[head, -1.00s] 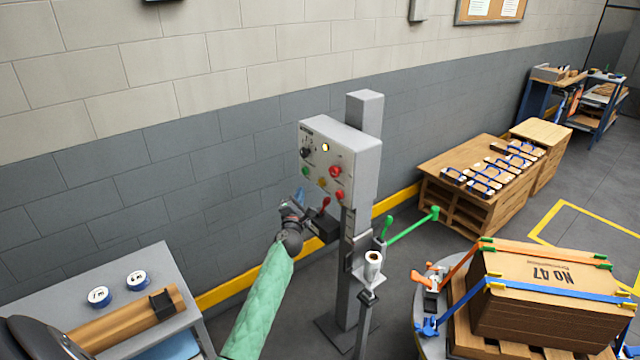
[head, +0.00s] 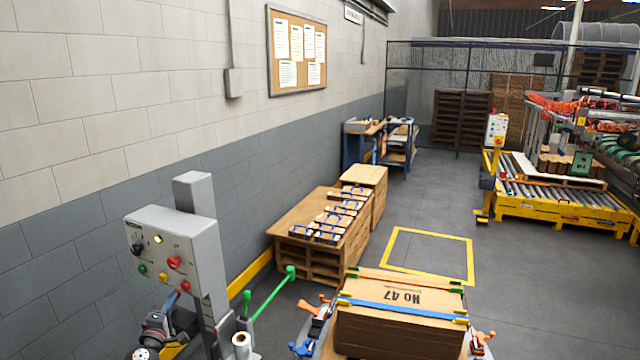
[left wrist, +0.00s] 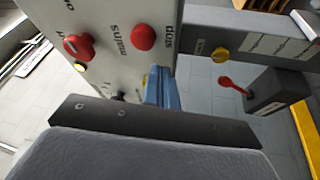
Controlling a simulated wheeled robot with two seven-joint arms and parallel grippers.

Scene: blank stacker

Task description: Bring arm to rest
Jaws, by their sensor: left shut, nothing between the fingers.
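My left gripper (head: 171,299) is at the lower left of the head view, in front of and just below a grey control box (head: 200,254). In the left wrist view its blue fingers (left wrist: 160,87) are shut with nothing between them, close to the panel face. I cannot tell whether they touch it. My right gripper is not in view.
A strapped carton (head: 400,325) stands at the bottom centre. A green bar (head: 268,295) sticks out beside the post. A red-handled lever box (left wrist: 275,95) is right of my fingers in the wrist view. Floor is clear around the yellow square.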

